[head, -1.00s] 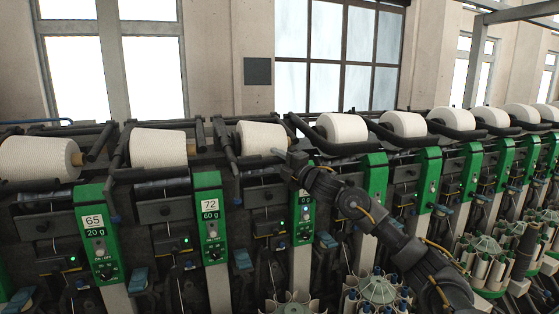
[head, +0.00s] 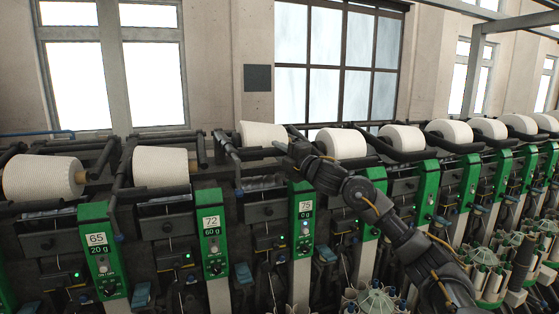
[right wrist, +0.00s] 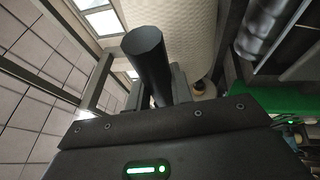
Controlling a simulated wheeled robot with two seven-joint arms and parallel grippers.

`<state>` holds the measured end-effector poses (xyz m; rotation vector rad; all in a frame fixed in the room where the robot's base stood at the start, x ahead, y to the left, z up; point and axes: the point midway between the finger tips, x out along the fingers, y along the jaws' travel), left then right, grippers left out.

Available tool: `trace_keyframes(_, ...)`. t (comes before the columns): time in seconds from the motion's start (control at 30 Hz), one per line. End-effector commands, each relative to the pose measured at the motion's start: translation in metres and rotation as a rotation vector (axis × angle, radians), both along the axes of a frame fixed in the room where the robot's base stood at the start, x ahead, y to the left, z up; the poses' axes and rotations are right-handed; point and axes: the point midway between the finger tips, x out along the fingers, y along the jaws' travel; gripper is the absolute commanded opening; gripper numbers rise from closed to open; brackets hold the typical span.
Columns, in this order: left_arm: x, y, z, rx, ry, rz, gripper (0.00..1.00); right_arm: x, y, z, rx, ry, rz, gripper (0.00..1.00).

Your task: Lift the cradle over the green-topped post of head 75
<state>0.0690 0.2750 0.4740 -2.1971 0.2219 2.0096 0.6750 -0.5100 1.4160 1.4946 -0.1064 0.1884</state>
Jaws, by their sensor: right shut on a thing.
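Head 75's green-topped post (head: 304,213) stands mid-view with its number plate and a lit button. Its white yarn cone (head: 262,134) sits raised above the neighbouring cones, in a dark cradle (head: 225,147) whose arm shows at the cone's left. My right gripper (head: 285,146) is at the cone's right end, above the green post top, and is shut on the cradle. The exact grip is too small to tell. In the right wrist view a dark round bar (right wrist: 148,62) stands up at the gripper, with the pale cone (right wrist: 185,30) close behind. My left gripper is out of view.
Heads 72 (head: 211,222) and 65 (head: 96,239) stand to the left with cones in lowered cradles. More heads and cones (head: 342,143) run to the right behind my right arm. Open space lies above the row, before the wall and windows.

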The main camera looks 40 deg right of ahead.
Motion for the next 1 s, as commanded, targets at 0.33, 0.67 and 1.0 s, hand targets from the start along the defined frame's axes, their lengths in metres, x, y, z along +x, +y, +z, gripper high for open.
trace_keyframes(0.33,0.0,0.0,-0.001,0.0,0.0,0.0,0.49,0.001,0.002,-0.004,-0.001,0.006,0.003,0.33)
trace_keyframes(0.67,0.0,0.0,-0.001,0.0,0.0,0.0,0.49,0.001,0.003,-0.005,-0.001,0.007,0.004,0.44)
trace_keyframes(1.0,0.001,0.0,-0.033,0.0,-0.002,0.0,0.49,-0.042,-0.001,-0.02,-0.008,0.009,0.002,0.44)
